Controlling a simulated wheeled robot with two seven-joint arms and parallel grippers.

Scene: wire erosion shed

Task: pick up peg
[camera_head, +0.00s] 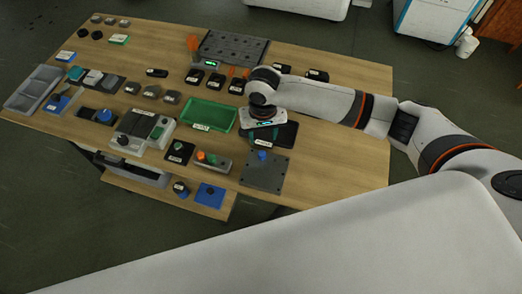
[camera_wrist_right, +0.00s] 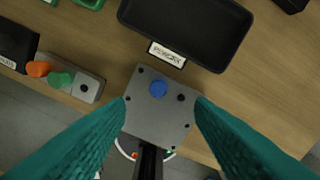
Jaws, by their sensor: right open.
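A blue round peg (camera_wrist_right: 158,88) stands in a grey square plate (camera_wrist_right: 163,119) with a dark hole beside it. In the head view the blue peg (camera_head: 262,154) shows on the grey plate (camera_head: 266,177) at the table's near right. My right gripper (camera_wrist_right: 161,101) is open and empty in the wrist view, its teal fingers spread on either side of the plate, the peg just beyond the line of the fingertips. My left gripper is not in view.
A black tray (camera_wrist_right: 205,62) with a white label lies right behind the plate. Left of the plate is a grey block (camera_wrist_right: 86,88) with orange and green pegs. A green tray (camera_head: 207,116) and several tools crowd the table (camera_head: 345,165), whose right end is bare.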

